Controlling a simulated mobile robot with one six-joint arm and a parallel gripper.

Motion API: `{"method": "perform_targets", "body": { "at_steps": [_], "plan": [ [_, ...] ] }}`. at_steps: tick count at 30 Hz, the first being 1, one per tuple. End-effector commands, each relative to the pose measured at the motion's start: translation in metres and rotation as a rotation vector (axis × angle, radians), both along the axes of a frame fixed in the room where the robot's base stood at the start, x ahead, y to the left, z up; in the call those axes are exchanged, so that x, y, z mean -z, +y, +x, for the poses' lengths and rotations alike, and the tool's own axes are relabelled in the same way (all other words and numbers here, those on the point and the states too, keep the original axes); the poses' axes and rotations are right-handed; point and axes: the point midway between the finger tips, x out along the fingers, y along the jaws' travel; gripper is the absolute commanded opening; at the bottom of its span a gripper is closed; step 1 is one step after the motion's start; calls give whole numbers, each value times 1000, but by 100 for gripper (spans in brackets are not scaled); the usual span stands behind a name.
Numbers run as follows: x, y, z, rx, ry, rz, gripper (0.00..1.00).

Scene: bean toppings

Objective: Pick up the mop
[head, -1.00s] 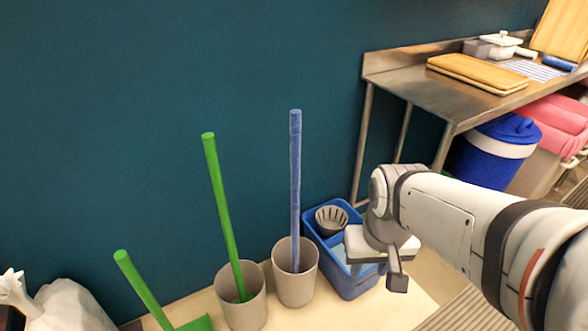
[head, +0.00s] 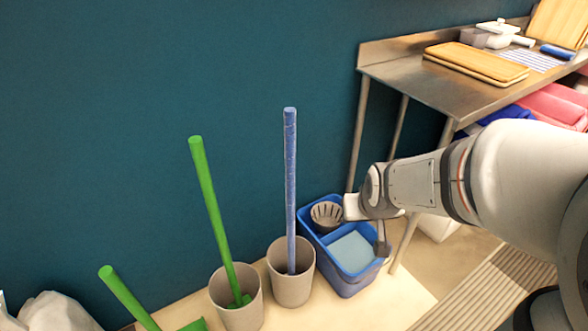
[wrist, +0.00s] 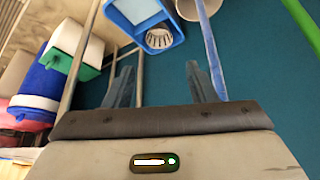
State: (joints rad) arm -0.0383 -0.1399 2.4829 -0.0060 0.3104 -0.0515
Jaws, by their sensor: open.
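A blue pole (head: 290,180) stands nearly upright in a grey bin (head: 291,285); its lower end is hidden. A green pole (head: 212,205) leans in another grey bin (head: 236,308), with a green base partly showing. I cannot tell from the hidden ends which is the mop. My gripper (head: 381,245) is over the right side of the blue divided bucket (head: 346,285), right of the blue pole and apart from it. In the wrist view my gripper (wrist: 158,70) is open with nothing between its fingers. There the blue pole (wrist: 209,45) runs beside the right finger.
A steel table (head: 440,85) with cutting boards (head: 476,62) stands at the right, its legs near my arm. Another green handle (head: 125,292) and a white bag (head: 60,312) are at lower left. A dark teal wall is close behind the poles.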

Motion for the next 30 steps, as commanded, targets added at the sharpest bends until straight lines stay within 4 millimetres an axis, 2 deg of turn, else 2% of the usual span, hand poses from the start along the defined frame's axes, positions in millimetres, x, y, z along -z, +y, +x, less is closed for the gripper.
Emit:
{"method": "perform_targets", "body": {
  "at_steps": [3,4,6,12,16,21,27,30],
  "plan": [
    [17,18,47,-47,-152,8,51],
    [20,21,57,-44,-189,5,51],
    [26,39,81,-99,-290,41,51],
    [39,79,130,-181,-569,98,51],
    [45,106,146,-229,-741,154,51],
    [48,131,150,-271,-920,227,51],
    [48,144,146,-293,-1032,278,51],
    [47,147,151,-296,-1049,287,51]
  ]
}}
